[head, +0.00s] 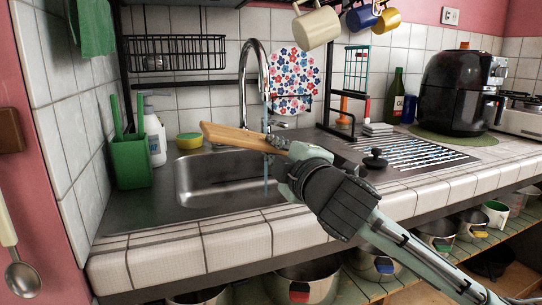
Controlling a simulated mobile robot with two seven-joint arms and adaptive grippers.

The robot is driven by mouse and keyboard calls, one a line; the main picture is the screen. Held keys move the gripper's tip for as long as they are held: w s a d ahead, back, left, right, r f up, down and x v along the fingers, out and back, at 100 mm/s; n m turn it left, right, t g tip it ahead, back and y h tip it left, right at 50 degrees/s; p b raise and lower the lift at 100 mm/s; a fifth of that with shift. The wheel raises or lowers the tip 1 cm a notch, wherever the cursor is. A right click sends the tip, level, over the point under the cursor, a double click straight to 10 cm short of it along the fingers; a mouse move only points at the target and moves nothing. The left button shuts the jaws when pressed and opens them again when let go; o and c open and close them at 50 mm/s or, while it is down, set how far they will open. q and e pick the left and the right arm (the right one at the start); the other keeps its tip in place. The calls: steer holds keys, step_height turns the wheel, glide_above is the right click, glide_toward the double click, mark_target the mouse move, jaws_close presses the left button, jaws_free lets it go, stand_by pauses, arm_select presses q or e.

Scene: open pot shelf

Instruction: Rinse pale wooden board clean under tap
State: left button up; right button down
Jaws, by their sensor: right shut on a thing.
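The pale wooden board (232,137) is held over the sink (205,182), seen nearly edge-on and sloping slightly down to the right. My right gripper (283,153) is shut on its right end, and the fingers hide that end. The tall curved metal tap (262,62) stands behind the sink. A thin bluish stream of water drops from the spout and meets the board near my fingers, then shows again below it. The board's flat face is too foreshortened to tell whether it is dirty. My left gripper is not in view.
A green caddy (130,162), a white bottle (155,138) and a yellow sponge (189,141) stand left of the sink. A black knobbed lid (375,160) lies to the right near the ribbed drainboard (425,155). Mugs hang above (316,28). Pots (300,282) sit below the counter.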

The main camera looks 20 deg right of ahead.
steer(key=w+d, duration=0.1)
steer(key=w+d+b, duration=0.1)
steer(key=w, duration=0.1)
steer(key=w+d+f, duration=0.1)
steer(key=w, duration=0.1)
steer(key=shift+w+b, duration=0.1)
steer(key=shift+b, duration=0.3)
steer(key=shift+w+d+r, duration=0.1)
steer(key=shift+w+d, duration=0.15)
steer(key=shift+w, duration=0.05)
steer(key=shift+w+d+p, duration=0.2)
steer(key=shift+w+d, duration=0.1)
steer(key=shift+w, duration=0.25)
steer(key=shift+w+d+p, duration=0.15)
steer(key=shift+w+d, duration=0.15)
steer(key=shift+w, duration=0.2)
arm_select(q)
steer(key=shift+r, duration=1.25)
arm_select(e)
steer(key=shift+w+d+f, duration=0.2)
steer(key=shift+w+d, duration=0.05)
steer(key=shift+w, duration=0.2)
steer(key=shift+w+d+f, duration=0.15)
steer(key=shift+w+d, duration=0.1)
steer(key=shift+w, duration=0.15)
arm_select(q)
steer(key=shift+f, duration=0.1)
